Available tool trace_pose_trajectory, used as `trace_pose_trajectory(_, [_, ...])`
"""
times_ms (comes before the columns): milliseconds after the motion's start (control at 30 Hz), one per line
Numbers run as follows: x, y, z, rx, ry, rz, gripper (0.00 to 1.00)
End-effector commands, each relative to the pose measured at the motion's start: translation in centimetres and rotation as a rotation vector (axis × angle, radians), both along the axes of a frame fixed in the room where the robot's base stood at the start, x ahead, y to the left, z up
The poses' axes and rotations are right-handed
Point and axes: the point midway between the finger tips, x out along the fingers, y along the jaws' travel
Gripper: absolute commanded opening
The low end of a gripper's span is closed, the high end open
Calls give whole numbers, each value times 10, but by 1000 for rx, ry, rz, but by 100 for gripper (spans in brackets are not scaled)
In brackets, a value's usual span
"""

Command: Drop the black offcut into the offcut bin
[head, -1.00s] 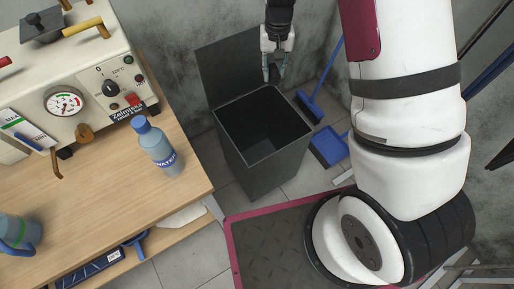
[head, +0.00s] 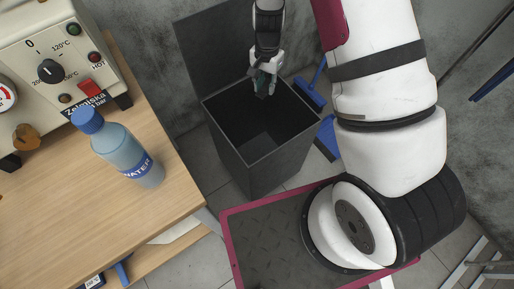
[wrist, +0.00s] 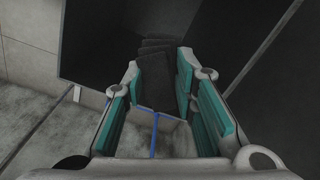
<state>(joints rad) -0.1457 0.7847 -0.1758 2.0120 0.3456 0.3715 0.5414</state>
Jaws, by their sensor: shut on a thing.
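The offcut bin (head: 243,158) is a tall dark grey square bin on the floor, its hinged lid (head: 205,50) standing open behind it. Its mouth faces up, and its inside is dark. My gripper (head: 264,84) hangs over the back part of the mouth, pointing down. In the wrist view my gripper (wrist: 165,100) shows its teal pads on both sides of a dark piece, the black offcut (wrist: 155,82). The offcut is hard to make out in the head view, dark against the dark bin.
A wooden table (head: 185,195) at the left holds a blue-capped water bottle (head: 125,150) and a cream machine with dials (head: 40,60). A blue broom (head: 310,92) and a blue dustpan (head: 326,138) are on the floor right of the bin.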

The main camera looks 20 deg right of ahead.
Motion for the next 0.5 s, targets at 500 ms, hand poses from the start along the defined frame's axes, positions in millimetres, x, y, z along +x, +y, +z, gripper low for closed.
trace_pose_trajectory(500, [0, 0, -51, 0, 1, 1, 11])
